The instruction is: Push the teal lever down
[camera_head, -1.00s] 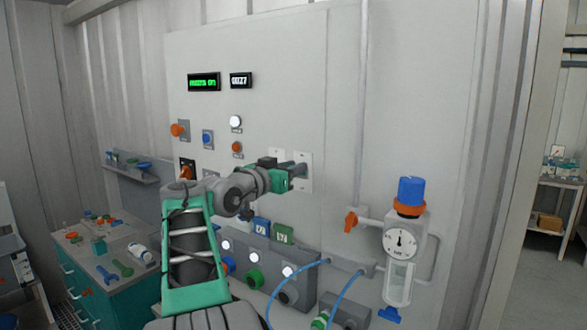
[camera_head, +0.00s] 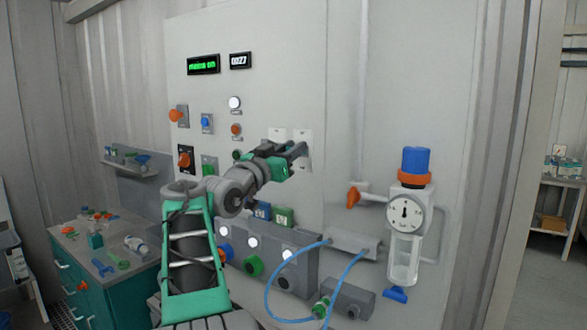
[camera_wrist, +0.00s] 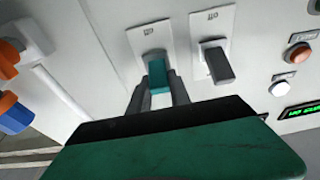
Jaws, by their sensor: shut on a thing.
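The teal lever (camera_wrist: 158,76) sticks out of a white plate (camera_wrist: 150,38) marked "off", which appears upside down in the wrist view. My gripper (camera_wrist: 160,92) has one finger on each side of the lever and is shut on it. A dark grey lever (camera_wrist: 218,63) on its own white plate stands right beside it, apart from my fingers. In the head view my gripper (camera_head: 297,158) is at the wall panel, in front of the two plates, and it hides the teal lever there.
Green display (camera_head: 204,64), buttons and an orange knob (camera_head: 185,160) sit left of my gripper. An orange-handled valve (camera_head: 353,197) and gauge (camera_head: 404,212) are to the right. Below are a grey box with buttons (camera_head: 305,235) and blue hoses (camera_head: 272,290). A cluttered bench (camera_head: 85,285) stands at left.

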